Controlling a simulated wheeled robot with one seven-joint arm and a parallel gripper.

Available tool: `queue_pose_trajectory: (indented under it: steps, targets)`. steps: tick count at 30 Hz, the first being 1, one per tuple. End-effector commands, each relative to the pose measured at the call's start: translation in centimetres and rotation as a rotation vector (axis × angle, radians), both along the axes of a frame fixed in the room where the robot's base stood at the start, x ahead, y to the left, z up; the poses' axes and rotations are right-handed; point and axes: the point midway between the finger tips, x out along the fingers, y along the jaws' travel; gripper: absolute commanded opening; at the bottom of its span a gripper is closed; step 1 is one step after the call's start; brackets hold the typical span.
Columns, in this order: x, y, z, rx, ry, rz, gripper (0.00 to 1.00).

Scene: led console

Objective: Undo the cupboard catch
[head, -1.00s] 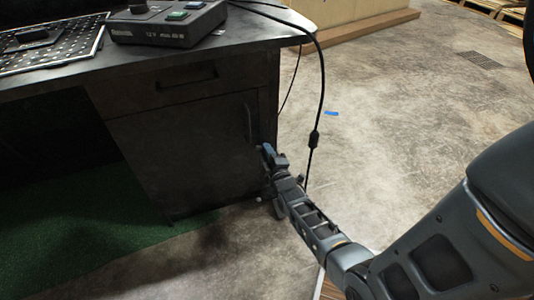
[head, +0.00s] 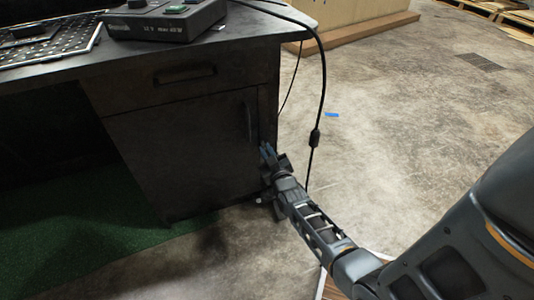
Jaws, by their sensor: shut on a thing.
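The dark cupboard door (head: 180,150) under the desk is closed, with a vertical bar handle (head: 248,116) near its right edge. My gripper (head: 268,155) is at the right edge of the cupboard front, just below the handle. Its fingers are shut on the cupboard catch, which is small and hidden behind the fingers. My arm reaches in from the lower right.
A drawer with a recessed pull (head: 186,75) is above the door. A console box (head: 165,20) and a perforated panel (head: 45,35) stand on the desk top. A black cable (head: 321,90) hangs close to my gripper's right. The concrete floor at right is mostly clear.

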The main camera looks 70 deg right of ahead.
Motion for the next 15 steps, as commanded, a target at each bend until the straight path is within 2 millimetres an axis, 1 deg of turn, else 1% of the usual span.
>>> queue_pose_trajectory:
  steps: [6, 15]
  targets:
    - [-0.05, 0.09, -0.21, 0.107, -0.122, 0.001, 0.00]
    - [-0.04, 0.10, -0.16, 0.196, -0.226, 0.000, 0.00]
